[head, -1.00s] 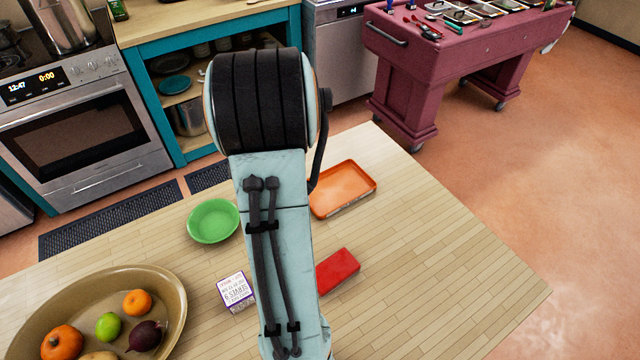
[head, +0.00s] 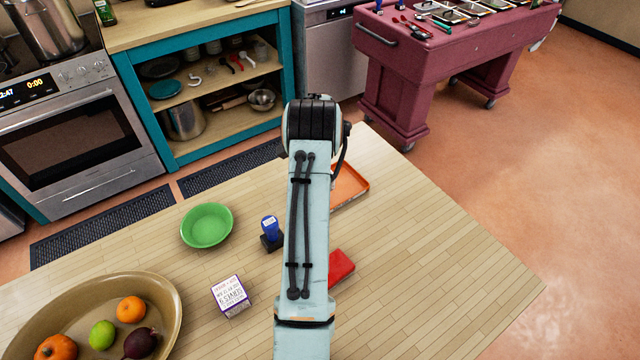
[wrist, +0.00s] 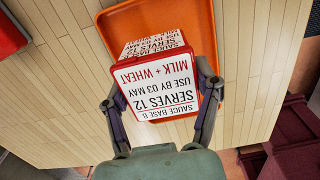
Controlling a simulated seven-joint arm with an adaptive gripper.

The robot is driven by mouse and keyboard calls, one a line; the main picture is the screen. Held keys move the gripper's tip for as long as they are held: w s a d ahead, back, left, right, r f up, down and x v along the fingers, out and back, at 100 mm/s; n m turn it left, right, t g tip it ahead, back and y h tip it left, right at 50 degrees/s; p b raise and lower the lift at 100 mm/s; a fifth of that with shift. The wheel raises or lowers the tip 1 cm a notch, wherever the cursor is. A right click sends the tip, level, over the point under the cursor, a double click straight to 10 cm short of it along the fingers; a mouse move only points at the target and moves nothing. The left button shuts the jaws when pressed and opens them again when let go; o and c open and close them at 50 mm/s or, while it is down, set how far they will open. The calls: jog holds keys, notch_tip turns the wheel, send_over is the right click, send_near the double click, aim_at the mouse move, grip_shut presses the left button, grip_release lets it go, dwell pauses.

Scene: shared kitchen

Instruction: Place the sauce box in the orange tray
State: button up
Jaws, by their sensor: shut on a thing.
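My gripper (wrist: 165,108) is shut on the sauce box (wrist: 155,88), a red box with a white label reading "Sauce base", in the wrist view. A finger is on each side of it. The box appears over the near part of the orange tray (wrist: 205,22), overlapping it; I cannot tell if it touches the tray. In the head view the tray (head: 354,190) lies on the wooden table, partly hidden behind my arm. The gripper and held box are hidden there.
A red box (head: 340,266) lies on the table nearer than the tray. A white-labelled box (head: 230,296), a blue-topped dark object (head: 270,232), a green bowl (head: 207,226) and a brown fruit bowl (head: 160,286) stand left. The table's right side is clear.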

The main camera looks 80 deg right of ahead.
jog(key=shift+d+f, duration=0.25)
jog(key=shift+f, duration=0.05)
jog(key=shift+w+d+f, duration=0.1)
jog(key=shift+f, duration=1.45)
jog(key=shift+f, duration=0.15)
jog(key=o, duration=1.2)
jog(key=shift+o, duration=0.2)
notch_tip(320, 180, up, 12)
jog(key=shift+r, duration=0.15)
